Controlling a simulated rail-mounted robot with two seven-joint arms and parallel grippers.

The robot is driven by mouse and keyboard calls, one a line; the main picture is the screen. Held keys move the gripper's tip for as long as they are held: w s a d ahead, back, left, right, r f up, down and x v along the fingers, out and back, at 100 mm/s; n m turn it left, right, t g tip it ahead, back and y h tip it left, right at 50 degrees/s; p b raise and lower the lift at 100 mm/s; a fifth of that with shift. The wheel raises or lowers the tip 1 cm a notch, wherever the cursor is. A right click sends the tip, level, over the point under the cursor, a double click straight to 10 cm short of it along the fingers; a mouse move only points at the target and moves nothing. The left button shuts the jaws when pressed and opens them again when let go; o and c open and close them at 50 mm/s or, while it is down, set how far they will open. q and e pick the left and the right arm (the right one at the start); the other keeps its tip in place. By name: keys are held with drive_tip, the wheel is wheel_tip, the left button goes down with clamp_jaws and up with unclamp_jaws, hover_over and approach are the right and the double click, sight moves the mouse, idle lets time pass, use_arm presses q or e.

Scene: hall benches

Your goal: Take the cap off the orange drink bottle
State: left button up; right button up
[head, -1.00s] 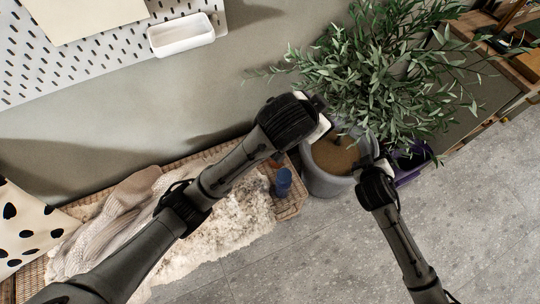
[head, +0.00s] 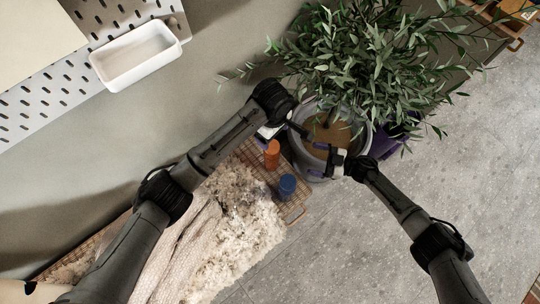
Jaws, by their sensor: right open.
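The orange drink bottle (head: 272,154) stands on the woven bench (head: 294,208), close to its back right end. It is small in the view, and I cannot make out the line of its cap. My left gripper (head: 282,131) is just above it in the picture, partly hidden by its own wrist; whether its jaws are apart cannot be seen. My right gripper (head: 318,159) is open and empty, to the right of the bottle, in front of the plant pot. Neither gripper visibly touches the bottle.
A blue bottle (head: 287,187) stands on the bench just below the orange one. A pale fluffy throw (head: 240,215) covers much of the bench. A grey pot (head: 311,172) with a leafy plant (head: 365,60) stands behind my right gripper. Grey floor (head: 340,240) is clear at right.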

sight(275, 152)
use_arm(q)
drive_tip(key=shift+s+d+f+n, duration=0.1)
drive_tip(key=shift+s+n, duration=0.15)
drive_tip(key=shift+n, duration=0.75)
drive_tip(key=shift+w+a+n, duration=0.25)
drive_tip(key=shift+w+n, duration=0.05)
drive_tip(key=shift+w, duration=0.1)
drive_tip(key=shift+s, duration=0.1)
use_arm(e)
drive_tip(key=shift+m+g+y, duration=0.3)
drive_tip(key=shift+g, duration=0.1)
drive_tip(key=a, duration=0.4)
drive_tip(key=w+a, duration=0.1)
drive_tip(key=a, duration=0.9)
drive_tip(key=shift+w+r, duration=0.35)
drive_tip(key=shift+w, duration=0.05)
drive_tip(key=shift+c, duration=0.3)
